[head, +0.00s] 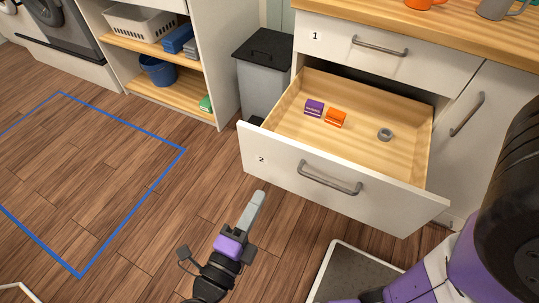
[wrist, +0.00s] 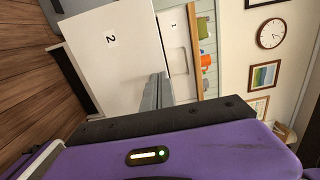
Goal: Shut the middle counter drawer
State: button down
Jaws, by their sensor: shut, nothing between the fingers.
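The middle counter drawer (head: 285,179), marked 2, is pulled well open in the head view. Its white front has a grey bar handle (head: 330,181). Inside lie a purple box (head: 314,107), an orange box (head: 336,117) and a grey ring (head: 385,134). My gripper (head: 259,196) is shut and empty, in front of the drawer front and to the left of the handle in the picture. In the wrist view the drawer front (wrist: 120,65) appears turned sideways, with my gripper's fingers (wrist: 160,90) before it. I cannot tell whether they touch it.
Drawer 1 (head: 390,47) above is shut. A grey bin (head: 262,75) stands left of the counter. Shelves (head: 150,50) hold a basket and a blue bucket. A dark mat (head: 350,280) lies on the floor below the drawer. The floor at left, with blue lines, is clear.

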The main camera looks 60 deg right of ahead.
aim_at(292, 149)
jog(key=shift+g, duration=0.3)
jog(key=d, duration=1.4)
jog(key=shift+s+d+b, duration=0.1)
jog(key=shift+s+b, duration=0.15)
jog(key=shift+b, duration=0.15)
jog(key=w+d+p, duration=0.1)
jog(key=d+p, duration=0.3)
jog(key=d, duration=3.4)
jog(key=shift+w+d+p, duration=0.15)
jog(key=shift+d+p, duration=0.15)
jog(key=shift+r, duration=0.1)
